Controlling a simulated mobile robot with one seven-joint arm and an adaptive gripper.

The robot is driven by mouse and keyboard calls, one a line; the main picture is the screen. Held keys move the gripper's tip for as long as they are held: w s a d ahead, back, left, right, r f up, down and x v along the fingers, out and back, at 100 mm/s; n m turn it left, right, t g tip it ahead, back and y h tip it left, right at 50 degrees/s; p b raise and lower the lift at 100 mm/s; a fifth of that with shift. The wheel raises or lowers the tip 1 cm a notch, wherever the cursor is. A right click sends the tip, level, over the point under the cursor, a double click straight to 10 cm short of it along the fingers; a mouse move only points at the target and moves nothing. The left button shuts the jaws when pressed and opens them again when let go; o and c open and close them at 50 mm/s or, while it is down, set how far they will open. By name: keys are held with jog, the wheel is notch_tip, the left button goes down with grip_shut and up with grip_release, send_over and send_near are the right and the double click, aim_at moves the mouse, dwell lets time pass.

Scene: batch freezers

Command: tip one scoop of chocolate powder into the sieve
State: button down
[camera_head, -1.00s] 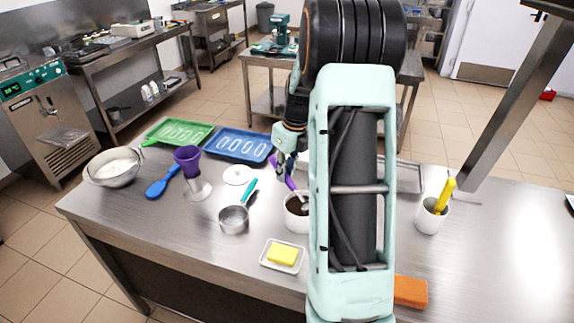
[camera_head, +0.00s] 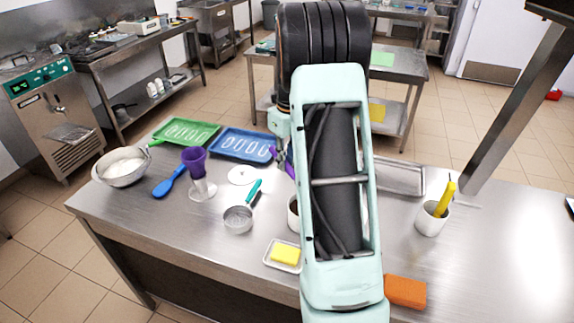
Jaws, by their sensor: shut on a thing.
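The sieve (camera_head: 238,219), a small round steel one with a teal handle, lies on the steel table left of my arm. The white tub (camera_head: 292,214) of dark chocolate powder stands to its right, mostly hidden behind my arm. My gripper (camera_head: 281,155) is beyond the tub, partly covered by my arm, and shut on the purple scoop (camera_head: 289,169). Only part of the scoop's handle shows. Its bowl is hidden, so I cannot tell whether it holds powder.
A purple cup on a clear stand (camera_head: 197,172), a blue spoon (camera_head: 169,183) and a steel bowl (camera_head: 122,168) are at the left. A butter dish (camera_head: 282,266) and orange sponge (camera_head: 405,291) are in front. A white pot (camera_head: 431,222) is right. The right tabletop is mostly clear.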

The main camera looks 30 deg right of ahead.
jog(key=shift+w+a+f+g, duration=0.2)
jog(key=shift+w+g, duration=0.4)
jog(key=shift+w, duration=0.05)
jog(key=shift+w+a+r+g+h, duration=0.1)
jog(key=shift+w+g+h, duration=0.45)
jog(key=shift+g, duration=0.55)
jog(key=shift+w, duration=0.1)
jog(key=shift+a, duration=0.1)
